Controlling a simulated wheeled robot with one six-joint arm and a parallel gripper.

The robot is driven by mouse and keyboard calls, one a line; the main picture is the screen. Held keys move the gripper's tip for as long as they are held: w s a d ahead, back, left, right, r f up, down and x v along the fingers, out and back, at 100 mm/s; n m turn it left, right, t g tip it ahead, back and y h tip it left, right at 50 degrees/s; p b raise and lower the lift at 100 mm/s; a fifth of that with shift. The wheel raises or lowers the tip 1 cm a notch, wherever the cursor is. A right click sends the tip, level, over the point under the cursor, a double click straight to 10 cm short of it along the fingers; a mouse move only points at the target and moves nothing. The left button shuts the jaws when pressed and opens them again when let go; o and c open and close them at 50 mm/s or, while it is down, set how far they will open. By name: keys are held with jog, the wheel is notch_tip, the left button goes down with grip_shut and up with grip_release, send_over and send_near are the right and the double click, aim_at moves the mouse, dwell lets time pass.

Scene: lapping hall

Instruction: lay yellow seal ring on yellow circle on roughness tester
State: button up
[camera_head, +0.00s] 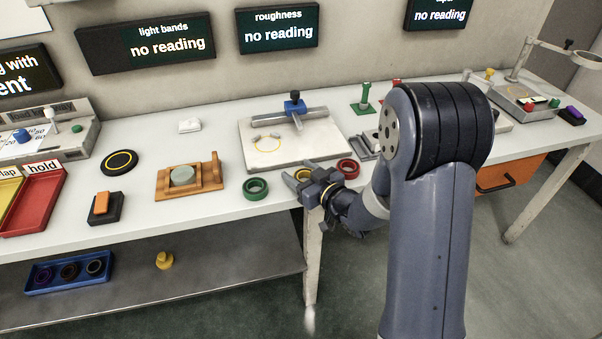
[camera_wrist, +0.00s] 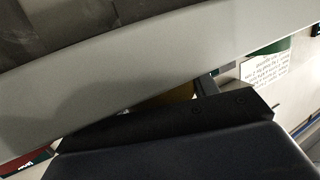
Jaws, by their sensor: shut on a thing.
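The yellow seal ring (camera_head: 303,174) is mostly hidden between the fingers of my gripper (camera_head: 299,172), which is shut on it near the table's front edge. I cannot tell whether the ring touches the table. In the wrist view a small dull-yellow patch (camera_wrist: 180,93) shows behind a dark gripper part. The roughness tester (camera_head: 286,157) is a pale slab behind my gripper, with a thin yellow circle (camera_head: 266,149) on its left part. A blue-headed stylus arm (camera_head: 295,108) stands at its back, and small grey pieces (camera_head: 265,137) lie by the circle.
A green ring (camera_head: 255,188) lies left of my gripper and a red ring (camera_head: 347,167) lies right of it. A wooden holder (camera_head: 190,180) with a grey-green disc stands further left. The roughness display (camera_head: 278,28) reads "no reading". My arm hides part of the table's right side.

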jog(key=shift+f+b, duration=0.25)
jog(key=shift+b, duration=0.05)
jog(key=o, duration=1)
jog(key=shift+r+p, duration=0.2)
jog(key=shift+p, duration=0.25)
